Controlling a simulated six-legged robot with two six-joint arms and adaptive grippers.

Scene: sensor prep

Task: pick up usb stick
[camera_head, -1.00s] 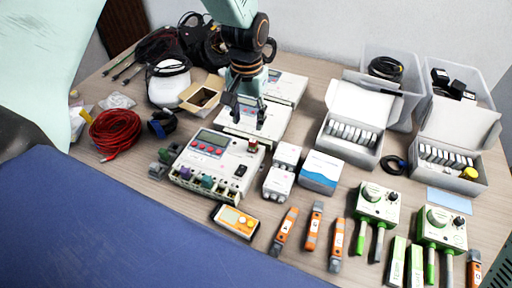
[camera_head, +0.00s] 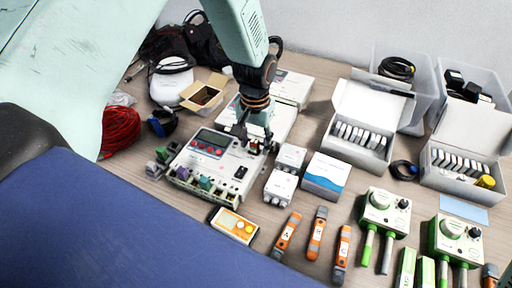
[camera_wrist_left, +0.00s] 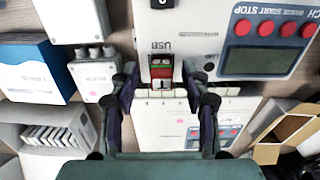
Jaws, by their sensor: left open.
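The usb stick (camera_wrist_left: 162,70) is a small red piece with a metal end. It sits at the port marked USB on the white instrument (camera_wrist_left: 190,30) with a grey screen and red buttons. In the head view the instrument (camera_head: 218,165) stands mid-table, and the stick is mostly hidden by my gripper. My left gripper (camera_head: 256,140) is over the instrument's back right corner, pointing down. In the wrist view its two dark fingers (camera_wrist_left: 162,84) are open, one on each side of the stick, with a gap to it. My right gripper is not in view.
Small white boxes (camera_head: 280,187) and a blue-white box (camera_head: 324,174) stand close on the right. More white instruments (camera_head: 290,88) lie behind. An open cardboard box (camera_head: 205,94) is at back left. Orange-grey tools (camera_head: 317,234) and a yellow meter (camera_head: 234,226) lie in front.

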